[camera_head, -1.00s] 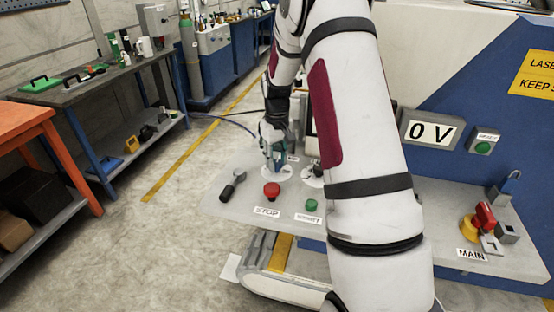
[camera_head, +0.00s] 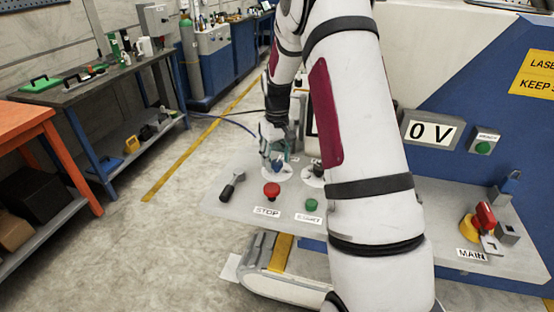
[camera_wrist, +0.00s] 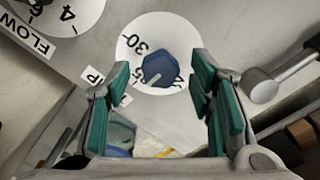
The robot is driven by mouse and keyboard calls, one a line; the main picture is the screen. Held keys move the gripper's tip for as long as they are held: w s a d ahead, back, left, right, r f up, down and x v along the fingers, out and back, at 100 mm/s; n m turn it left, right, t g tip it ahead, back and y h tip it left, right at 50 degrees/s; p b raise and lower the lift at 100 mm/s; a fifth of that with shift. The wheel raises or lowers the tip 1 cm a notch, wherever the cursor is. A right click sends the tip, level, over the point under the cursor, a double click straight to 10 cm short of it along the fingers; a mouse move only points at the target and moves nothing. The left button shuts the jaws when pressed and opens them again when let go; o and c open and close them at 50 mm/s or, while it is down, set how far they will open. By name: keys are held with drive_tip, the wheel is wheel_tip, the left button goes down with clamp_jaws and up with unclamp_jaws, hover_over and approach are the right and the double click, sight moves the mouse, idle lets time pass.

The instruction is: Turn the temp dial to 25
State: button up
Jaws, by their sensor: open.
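The temp dial is a blue knob (camera_wrist: 158,68) on a white round scale (camera_wrist: 182,32). In the wrist view a 30 is readable at the upper left of the scale; the knob's pale pointer line faces the lower left, and the number nearest it is unclear. In the head view the knob (camera_head: 278,166) stands on the panel behind the red stop button. My gripper (camera_wrist: 158,66) is open, with one teal finger on each side of the knob in the wrist view. In the head view my gripper (camera_head: 272,156) is close above and behind the knob, apparently clear of it.
The flow dial (camera_wrist: 75,14) lies beside the temp dial. A red stop button (camera_head: 271,190), a green start button (camera_head: 311,205) and a small black-handled lever (camera_head: 232,186) stand on the grey panel.

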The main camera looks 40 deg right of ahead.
sight(277, 162)
wheel_tip(277, 162, up, 12)
drive_tip(key=shift+f, duration=0.2)
idle(0.6)
drive_tip(key=s+a+r+t, duration=0.2)
drive_tip(key=s+a+r, duration=1)
drive_tip(key=s+a, duration=0.15)
drive_tip(key=s+a+t, duration=0.1)
drive_tip(key=s+a, duration=0.3)
drive_tip(key=s, duration=0.3)
drive_tip(key=s+a+f+n+t, duration=0.1)
drive_tip(key=s+a, duration=0.3)
drive_tip(key=s, duration=0.4)
drive_tip(key=shift+s+a+t, duration=0.15)
drive_tip(key=shift+s+t, duration=0.05)
drive_tip(key=shift+t, duration=0.2)
